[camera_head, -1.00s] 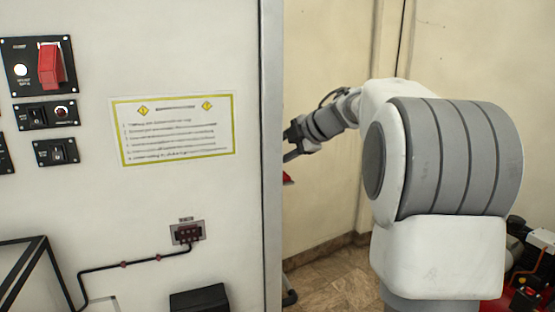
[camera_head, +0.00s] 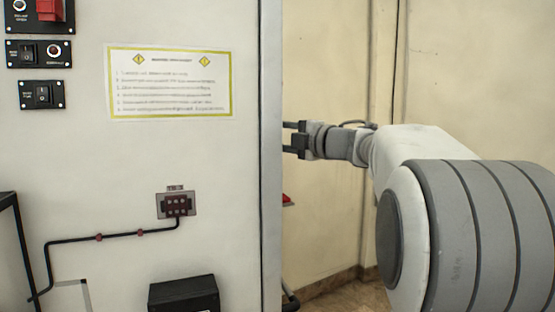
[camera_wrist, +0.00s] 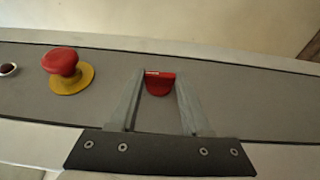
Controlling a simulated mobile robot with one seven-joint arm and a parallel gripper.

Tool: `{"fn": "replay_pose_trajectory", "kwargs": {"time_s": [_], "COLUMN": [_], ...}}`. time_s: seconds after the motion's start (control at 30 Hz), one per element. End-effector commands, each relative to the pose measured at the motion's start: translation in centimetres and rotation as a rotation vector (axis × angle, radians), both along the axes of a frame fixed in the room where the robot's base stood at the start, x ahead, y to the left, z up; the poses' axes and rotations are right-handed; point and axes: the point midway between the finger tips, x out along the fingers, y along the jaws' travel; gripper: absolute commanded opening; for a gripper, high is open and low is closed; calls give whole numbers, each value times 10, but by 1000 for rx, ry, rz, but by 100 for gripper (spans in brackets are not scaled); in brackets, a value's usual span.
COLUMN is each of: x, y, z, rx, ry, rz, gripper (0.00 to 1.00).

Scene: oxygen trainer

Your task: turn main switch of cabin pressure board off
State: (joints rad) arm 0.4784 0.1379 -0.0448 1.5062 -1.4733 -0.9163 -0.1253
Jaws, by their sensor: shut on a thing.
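In the wrist view, a red switch (camera_wrist: 159,86) stands on a long grey panel, between the two fingers of my gripper (camera_wrist: 161,76). A small red part (camera_head: 288,200) shows low beside the same edge. I cannot tell whether it is the same switch.
A white cabinet (camera_head: 120,150) with a yellow-bordered notice (camera_head: 170,83) fills the left. A bare wall stands behind my arm.

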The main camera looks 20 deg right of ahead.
Motion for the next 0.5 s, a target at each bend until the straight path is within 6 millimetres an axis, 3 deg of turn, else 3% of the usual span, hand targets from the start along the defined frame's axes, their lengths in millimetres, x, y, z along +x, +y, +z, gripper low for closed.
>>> {"fn": "replay_pose_trajectory", "kwargs": {"time_s": [0.03, 0.5], "x": [0, 2], "y": [0, 0], "z": [-12, -18], "rx": [-1, -1], "ry": [-33, -341], "rz": [1, 2], "gripper": [0, 0]}}
